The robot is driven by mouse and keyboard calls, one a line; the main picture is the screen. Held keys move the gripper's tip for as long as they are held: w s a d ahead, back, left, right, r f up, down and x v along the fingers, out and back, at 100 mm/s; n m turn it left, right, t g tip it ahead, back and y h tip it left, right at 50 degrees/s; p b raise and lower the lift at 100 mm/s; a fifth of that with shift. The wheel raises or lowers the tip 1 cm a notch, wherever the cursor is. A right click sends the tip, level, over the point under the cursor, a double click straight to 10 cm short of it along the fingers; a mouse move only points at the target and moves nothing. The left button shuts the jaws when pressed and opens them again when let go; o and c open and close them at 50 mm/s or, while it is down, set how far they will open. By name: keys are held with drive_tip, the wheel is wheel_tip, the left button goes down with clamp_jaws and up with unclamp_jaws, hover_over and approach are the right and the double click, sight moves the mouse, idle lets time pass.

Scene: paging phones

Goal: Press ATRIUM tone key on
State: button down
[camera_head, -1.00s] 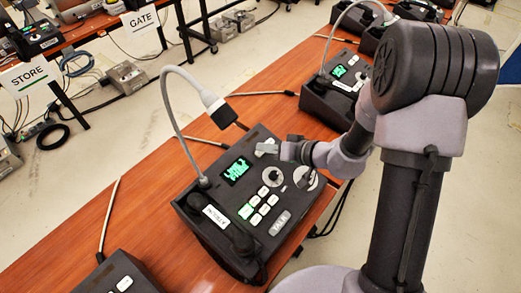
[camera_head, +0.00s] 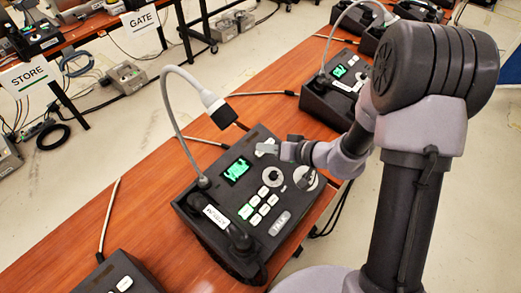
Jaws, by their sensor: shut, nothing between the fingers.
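The ATRIUM paging phone (camera_head: 207,242) is a dark desk unit on the wooden table, with a white name label (camera_head: 215,217) on its left side. Its face has a lit green screen (camera_head: 237,171), several white keys (camera_head: 255,213), round dials (camera_head: 272,176) and a grey TALK key (camera_head: 279,223). One key near the first white group glows green (camera_head: 246,211). My gripper (camera_head: 266,149) is shut and empty, over the upper part of the panel beside the screen. It covers a light key there; I cannot tell whether it touches it. Which key is the tone key is too small to read.
A gooseneck microphone (camera_head: 222,112) rises from the phone's left back. Another phone (camera_head: 335,93) stands farther back on the table, and part of one (camera_head: 118,275) shows at front left. Signs STORE (camera_head: 29,76) and GATE (camera_head: 142,31) mark other tables. Bare wood (camera_head: 150,200) lies left of the phone.

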sight(269, 161)
idle(0.3)
drive_tip(key=shift+a+f+b, duration=0.1)
drive_tip(key=shift+f+b, duration=0.4)
drive_tip(key=shift+b, duration=0.65)
drive_tip(key=shift+r, duration=0.55)
drive_tip(key=shift+r, duration=0.1)
drive_tip(key=r, duration=0.1)
drive_tip(key=d+r, duration=0.1)
drive_tip(key=r, duration=0.1)
drive_tip(key=s+r, duration=0.1)
drive_tip(key=r, duration=0.1)
drive_tip(key=shift+d+r+p, duration=0.2)
drive_tip(key=shift+r+p, duration=0.05)
drive_tip(key=shift+p, duration=0.05)
